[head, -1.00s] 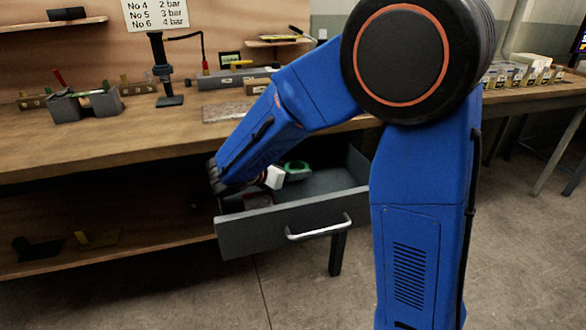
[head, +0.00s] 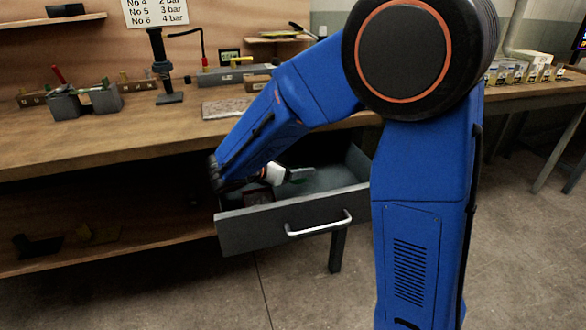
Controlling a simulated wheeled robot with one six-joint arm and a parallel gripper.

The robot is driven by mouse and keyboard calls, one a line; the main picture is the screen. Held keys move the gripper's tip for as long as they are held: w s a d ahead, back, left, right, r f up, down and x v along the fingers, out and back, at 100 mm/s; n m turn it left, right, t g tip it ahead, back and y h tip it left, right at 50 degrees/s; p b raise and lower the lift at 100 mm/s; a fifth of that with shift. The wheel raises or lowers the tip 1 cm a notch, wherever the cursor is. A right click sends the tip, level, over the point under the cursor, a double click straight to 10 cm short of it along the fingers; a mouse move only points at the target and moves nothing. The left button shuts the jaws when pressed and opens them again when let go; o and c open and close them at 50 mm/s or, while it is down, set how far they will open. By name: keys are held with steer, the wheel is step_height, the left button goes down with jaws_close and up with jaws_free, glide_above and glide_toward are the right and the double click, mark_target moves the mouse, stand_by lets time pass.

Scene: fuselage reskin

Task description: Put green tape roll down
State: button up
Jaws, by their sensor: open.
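The green tape roll (head: 297,181) is in the open grey drawer (head: 280,228), and only a small dark green part of it shows. My gripper (head: 298,173) is low inside the drawer, right at the roll, its pale fingers covering most of it. The gripper is open. I cannot tell whether its fingers touch the roll, or whether the roll rests flat on the drawer floor.
A dark red item (head: 258,195) lies in the drawer's left part, beside my wrist. The drawer's right floor is clear. The workbench (head: 100,143) above holds grey blocks (head: 86,102), a black stand (head: 165,70) and a metal plate (head: 226,108).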

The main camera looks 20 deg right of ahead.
steer(key=v, duration=1.2)
steer(key=shift+r, duration=0.15)
